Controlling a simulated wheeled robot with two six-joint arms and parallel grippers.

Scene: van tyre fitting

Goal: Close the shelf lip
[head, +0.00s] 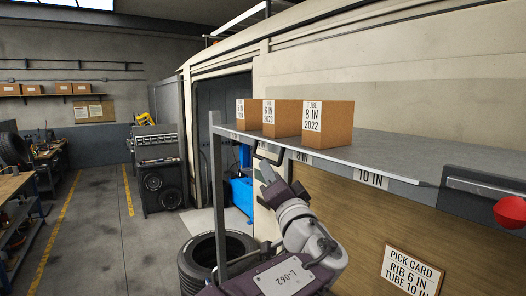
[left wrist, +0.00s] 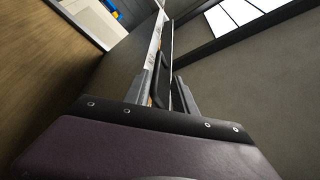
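The grey shelf (head: 390,150) runs along the van wall. Its front lip (head: 330,166) is a narrow metal strip bearing size labels, with a black bar handle (head: 268,156) near its left end. My left gripper (head: 266,172) is just below the lip at that handle. In the left wrist view, the fingers of my left gripper (left wrist: 166,86) stand apart, with the black handle (left wrist: 157,72) between them. Whether either finger touches it is hard to tell. My right gripper is in neither view.
Three cardboard boxes (head: 328,124) stand on the shelf's left part. A tyre (head: 205,255) lies on the floor below. A pick card (head: 411,270) hangs on the brown panel. A red object (head: 510,211) is at the right edge. Open floor (head: 95,215) is at left.

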